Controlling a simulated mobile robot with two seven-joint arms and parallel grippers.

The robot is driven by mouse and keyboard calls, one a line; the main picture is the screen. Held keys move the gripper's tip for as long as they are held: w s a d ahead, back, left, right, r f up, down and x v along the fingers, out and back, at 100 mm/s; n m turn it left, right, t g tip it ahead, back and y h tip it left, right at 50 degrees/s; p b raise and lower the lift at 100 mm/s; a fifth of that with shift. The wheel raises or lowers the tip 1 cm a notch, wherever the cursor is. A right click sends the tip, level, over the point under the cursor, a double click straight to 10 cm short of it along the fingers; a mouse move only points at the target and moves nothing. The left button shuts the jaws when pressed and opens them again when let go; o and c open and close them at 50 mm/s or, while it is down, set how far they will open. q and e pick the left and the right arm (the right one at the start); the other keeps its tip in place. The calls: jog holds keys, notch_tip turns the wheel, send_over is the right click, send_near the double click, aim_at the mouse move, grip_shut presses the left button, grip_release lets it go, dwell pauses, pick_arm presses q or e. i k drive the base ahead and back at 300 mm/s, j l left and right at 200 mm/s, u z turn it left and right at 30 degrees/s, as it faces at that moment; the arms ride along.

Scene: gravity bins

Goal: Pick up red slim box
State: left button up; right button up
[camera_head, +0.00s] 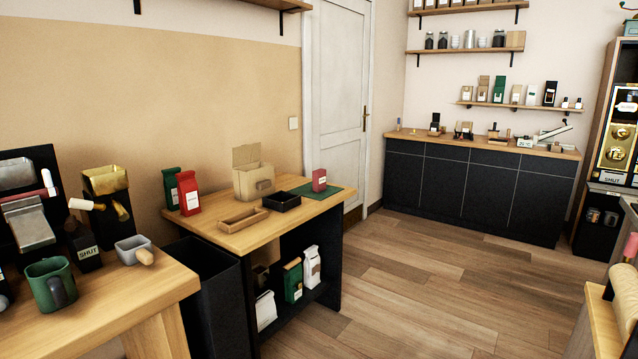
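A small upright red box (319,180) with a pale label stands on a dark green mat (334,192) at the right end of the wooden table (225,238). A larger red pouch (188,196) with a white label stands at the table's left end, beside a green pouch (171,187). The small red box looks like the slim box, though its depth is hard to judge. Nothing touches it except the mat under it. Neither of my grippers shows in the head view.
A cardboard box (243,180), a wooden tray (232,223) and a black tray (269,203) share the table. A nearer table (160,285) holds a green mug (40,284) and other items. The wooden floor (420,290) to the right is clear.

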aim_at(319, 177)
jog(key=i+l+z, duration=0.2)
jog(key=i, duration=0.25)
jog(key=i+z, duration=0.2)
jog(key=i, duration=0.25)
